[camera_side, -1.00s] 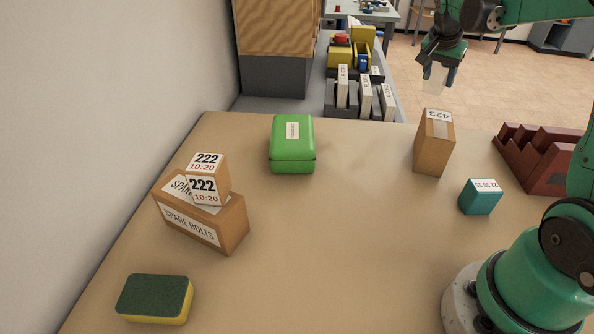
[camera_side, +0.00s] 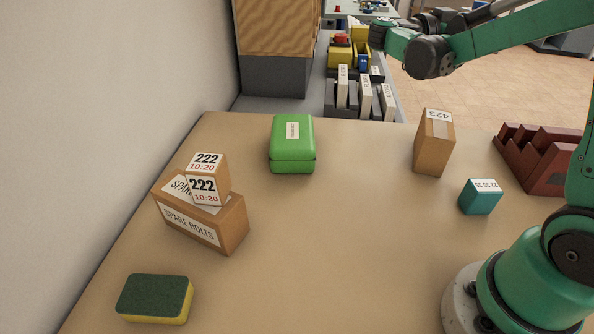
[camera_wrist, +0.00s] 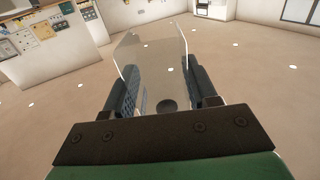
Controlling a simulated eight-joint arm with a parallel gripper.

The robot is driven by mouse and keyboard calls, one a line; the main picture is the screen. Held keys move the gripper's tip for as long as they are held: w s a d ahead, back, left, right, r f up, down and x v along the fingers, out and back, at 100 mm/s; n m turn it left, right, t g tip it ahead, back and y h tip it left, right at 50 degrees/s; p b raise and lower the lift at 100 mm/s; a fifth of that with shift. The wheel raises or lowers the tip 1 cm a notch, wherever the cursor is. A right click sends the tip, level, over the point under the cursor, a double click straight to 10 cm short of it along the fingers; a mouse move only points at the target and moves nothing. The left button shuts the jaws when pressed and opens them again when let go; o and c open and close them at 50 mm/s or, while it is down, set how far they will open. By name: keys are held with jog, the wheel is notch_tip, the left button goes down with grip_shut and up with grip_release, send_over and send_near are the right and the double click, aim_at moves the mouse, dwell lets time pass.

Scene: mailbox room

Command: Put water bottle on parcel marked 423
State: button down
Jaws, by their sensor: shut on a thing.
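The parcel marked 423 (camera_side: 433,148) is a brown carton standing upright on the right back part of the table, its label on top. In the wrist view my gripper (camera_wrist: 166,84) is shut on the clear, see-through water bottle (camera_wrist: 152,58), one dark finger on each side. The bottle sticks out beyond the fingers. In the side view my wrist is up behind the table's far edge, above and left of the parcel. The fingers and the bottle cannot be made out there. The wrist view shows only floor and far walls behind the bottle.
A teal block (camera_side: 481,197) and a dark red stepped rack (camera_side: 537,157) lie right of the parcel. A green box (camera_side: 292,145) stands left of it. A sponge (camera_side: 155,299) lies in front. The table's middle is clear.

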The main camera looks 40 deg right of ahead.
aim_at(438, 123)
notch_tip(438, 123, down, 14)
jog(key=shift+f, duration=0.1)
dwell(0.4)
jog(key=shift+f, duration=0.1)
jog(key=shift+c, duration=1.3)
grip_release()
